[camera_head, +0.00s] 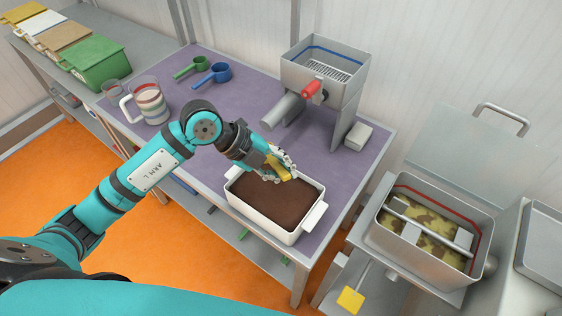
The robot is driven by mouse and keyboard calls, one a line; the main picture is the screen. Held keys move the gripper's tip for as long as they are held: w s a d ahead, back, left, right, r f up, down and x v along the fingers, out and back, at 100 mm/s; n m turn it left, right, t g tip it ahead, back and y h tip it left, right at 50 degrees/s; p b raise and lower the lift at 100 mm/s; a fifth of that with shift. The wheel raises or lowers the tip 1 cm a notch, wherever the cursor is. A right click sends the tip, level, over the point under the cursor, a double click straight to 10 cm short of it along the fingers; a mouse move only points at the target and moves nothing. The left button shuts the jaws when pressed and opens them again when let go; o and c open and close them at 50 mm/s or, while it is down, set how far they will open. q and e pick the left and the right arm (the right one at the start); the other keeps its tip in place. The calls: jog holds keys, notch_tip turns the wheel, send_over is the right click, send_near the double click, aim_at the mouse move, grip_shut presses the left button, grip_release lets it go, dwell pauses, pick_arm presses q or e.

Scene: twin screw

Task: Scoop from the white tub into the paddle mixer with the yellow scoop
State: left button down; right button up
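The white tub (264,231) stands on the purple table top and is filled with dark brown loose material. My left gripper (283,172) is over the far side of the tub, its fingers closed around a yellow piece (277,168) that looks like the handle of the yellow scoop. The scoop's bowl is not clearly visible, and I cannot tell whether it touches the material. The paddle mixer (384,238) is at the right with its clear lid (470,150) raised; its trough holds a shaft with paddles and mottled yellow-brown contents. My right gripper is not in view.
A steel hopper machine (300,75) with a red knob stands behind the tub. Green (190,67) and blue (216,73) scoops and a striped jug (150,104) are at the back left. Lidded bins (97,66) line the left shelf. A gap separates table and mixer.

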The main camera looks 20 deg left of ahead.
pick_arm(q)
jog(key=shift+f, duration=0.5)
jog(key=shift+f+b, duration=0.35)
jog(key=shift+b, duration=0.25)
jog(key=f+b, duration=0.5)
jog(key=f, duration=0.1)
jog(key=f+b, duration=0.2)
jog(key=b, duration=0.1)
jog(key=shift+w+a+f+b, duration=0.25)
jog(key=shift+a+f+b, duration=0.05)
jog(key=shift+f+b, duration=0.1)
jog(key=shift+w+a+f, duration=0.1)
jog(key=shift+w+f, duration=0.05)
jog(key=shift+f, duration=0.1)
jog(key=shift+w+a+f+b, duration=0.3)
jog(key=shift+w+a+f, duration=0.05)
jog(key=shift+w+a, duration=0.1)
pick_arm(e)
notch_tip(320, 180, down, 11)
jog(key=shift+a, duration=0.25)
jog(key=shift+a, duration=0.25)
